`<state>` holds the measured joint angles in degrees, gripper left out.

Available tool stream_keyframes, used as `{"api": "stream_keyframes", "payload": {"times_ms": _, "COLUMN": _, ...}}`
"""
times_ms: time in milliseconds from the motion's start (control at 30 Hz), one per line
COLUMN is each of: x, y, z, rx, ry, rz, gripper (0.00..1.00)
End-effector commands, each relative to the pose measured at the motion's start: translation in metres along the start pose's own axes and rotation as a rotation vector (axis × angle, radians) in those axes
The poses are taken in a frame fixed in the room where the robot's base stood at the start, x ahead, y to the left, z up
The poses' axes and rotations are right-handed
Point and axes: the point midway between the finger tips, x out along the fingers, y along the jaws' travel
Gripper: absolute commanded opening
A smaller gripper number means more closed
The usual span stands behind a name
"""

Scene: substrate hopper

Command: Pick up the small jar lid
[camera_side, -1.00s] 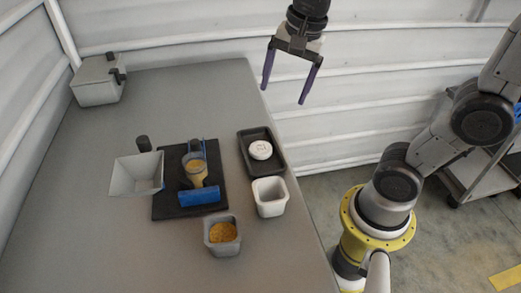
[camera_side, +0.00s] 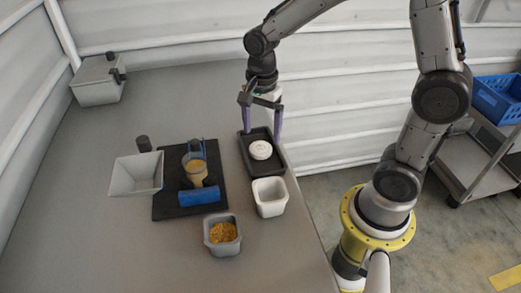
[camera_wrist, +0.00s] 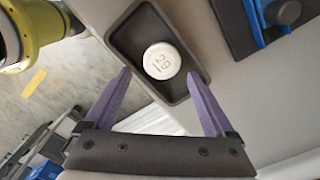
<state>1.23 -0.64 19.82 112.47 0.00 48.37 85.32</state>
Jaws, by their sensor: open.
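The small jar lid (camera_side: 260,150) is a white round disc lying in a shallow black tray (camera_side: 247,158) near the table's right edge. My gripper (camera_side: 262,133) is open with two purple fingers, above the far part of the tray. In the wrist view my gripper (camera_wrist: 158,75) has its fingers spread wide, with nothing between them. The lid looks apart from both fingers.
A white empty cup (camera_side: 269,198) stands just in front of the tray. A grey cup (camera_side: 222,236) holds yellow grains. A black mat (camera_side: 213,179) carries a blue-and-yellow device (camera_side: 196,172). A grey hopper (camera_side: 136,176) and a lidded box (camera_side: 97,82) stand left.

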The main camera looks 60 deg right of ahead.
Motion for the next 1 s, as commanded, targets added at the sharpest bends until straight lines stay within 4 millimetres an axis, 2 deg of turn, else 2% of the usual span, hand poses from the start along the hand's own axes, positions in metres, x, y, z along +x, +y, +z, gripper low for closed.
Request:
{"api": "stream_keyframes", "payload": {"times_ms": 167, "x": 0.013, "y": -0.001, "z": 0.0, "rx": 0.0, "ry": 0.0, "rz": 0.003, "gripper": 0.89}}
{"api": "stream_keyframes", "payload": {"times_ms": 433, "x": 0.05, "y": -0.003, "z": 0.0, "rx": 0.0, "ry": 0.0, "rz": 0.003, "gripper": 0.89}}
{"api": "stream_keyframes", "payload": {"times_ms": 733, "x": 0.055, "y": -0.003, "z": 0.0, "rx": 0.0, "ry": 0.0, "rz": -0.001, "gripper": 0.89}}
{"api": "stream_keyframes", "payload": {"times_ms": 767, "x": 0.055, "y": -0.003, "z": 0.0, "rx": 0.0, "ry": 0.0, "rz": -0.001, "gripper": 0.87}}
{"api": "stream_keyframes", "payload": {"times_ms": 1000, "x": 0.054, "y": -0.003, "z": 0.0, "rx": 0.0, "ry": 0.0, "rz": -0.001, "gripper": 0.44}}
